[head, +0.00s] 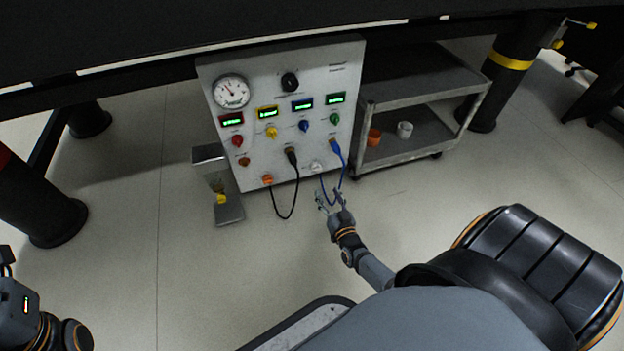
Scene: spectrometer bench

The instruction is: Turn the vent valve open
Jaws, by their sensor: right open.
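A light grey instrument panel (270,90) stands upright on the floor. It carries a round gauge (231,92), a black knob (290,82) and red (237,140), yellow (271,132), blue (304,125) and green (335,118) knobs under lit displays. Lower down are a brown knob (244,161), an orange knob (267,180) and a small white round fitting (316,166). Labels are too small to read, so I cannot tell which is the vent valve. My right gripper (329,200) is open and empty below the panel's lower right. My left gripper (6,261) is mostly cut off at the left edge.
A black cable (294,205) and a blue cable (342,172) hang from the panel, the blue one close to my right gripper. A metal box stand (210,165) is left. A grey cart (420,98) with orange (374,137) and white (405,130) cups stands right.

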